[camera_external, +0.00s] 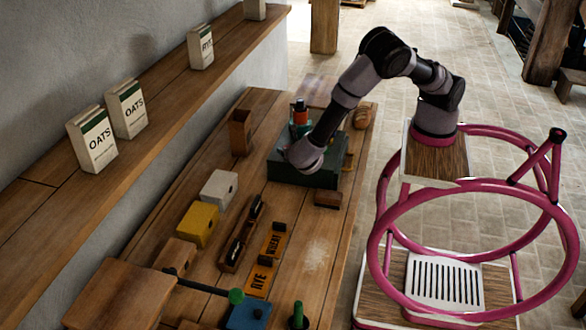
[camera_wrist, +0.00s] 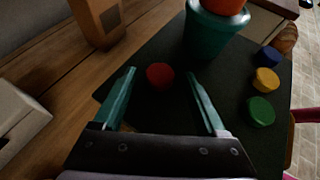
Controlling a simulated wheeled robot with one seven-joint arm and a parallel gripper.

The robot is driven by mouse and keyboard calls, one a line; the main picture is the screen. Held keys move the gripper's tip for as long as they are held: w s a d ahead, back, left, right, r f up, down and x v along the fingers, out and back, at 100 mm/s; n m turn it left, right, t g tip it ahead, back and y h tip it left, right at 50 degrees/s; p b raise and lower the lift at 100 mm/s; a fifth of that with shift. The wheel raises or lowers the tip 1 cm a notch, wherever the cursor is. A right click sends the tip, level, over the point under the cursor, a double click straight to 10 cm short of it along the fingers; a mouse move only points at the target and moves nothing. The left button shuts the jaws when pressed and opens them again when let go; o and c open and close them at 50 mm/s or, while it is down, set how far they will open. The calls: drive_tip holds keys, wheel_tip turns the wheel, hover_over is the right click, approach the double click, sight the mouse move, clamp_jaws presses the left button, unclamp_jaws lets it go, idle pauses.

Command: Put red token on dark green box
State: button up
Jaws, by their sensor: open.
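The red token (camera_wrist: 160,76) lies flat on the top of the dark green box in the wrist view. It is near the box's left part, between and just beyond my fingertips, and apart from them. The dark green box (camera_external: 298,170) stands on the wooden table; its dark top (camera_wrist: 170,50) fills the middle of the wrist view. My gripper (camera_wrist: 164,88) is open and empty above the box, its two green fingers spread. In the external view my arm's end hides the token and the gripper's fingers.
A teal pot (camera_wrist: 212,32) with an orange-red object stands on the box's far part. Blue (camera_wrist: 268,56), yellow (camera_wrist: 266,80) and green (camera_wrist: 261,110) tokens lie along its right side. A wooden holder (camera_external: 240,132), a white block (camera_external: 218,187) and a yellow block (camera_external: 198,224) stand nearby.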

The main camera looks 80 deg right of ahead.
drive_tip(key=v, duration=1.2)
drive_tip(key=s+d+r+m+g+y, duration=0.3)
drive_tip(key=d+r+m+y, duration=0.1)
drive_tip(key=d+r+m, duration=0.4)
drive_tip(key=s+d+r+m+g+y, duration=0.25)
drive_tip(key=d+r+m, duration=0.35)
drive_tip(key=d+r, duration=0.35)
drive_tip(key=s+d+r+m+t+y, duration=0.6)
drive_tip(key=s+d+r+m, duration=0.2)
drive_tip(key=s+r+m, duration=0.4)
drive_tip(key=shift+s+m, duration=1.1)
drive_tip(key=shift+s, duration=0.05)
drive_tip(key=shift+d+t, duration=0.15)
drive_tip(key=shift+t, duration=0.1)
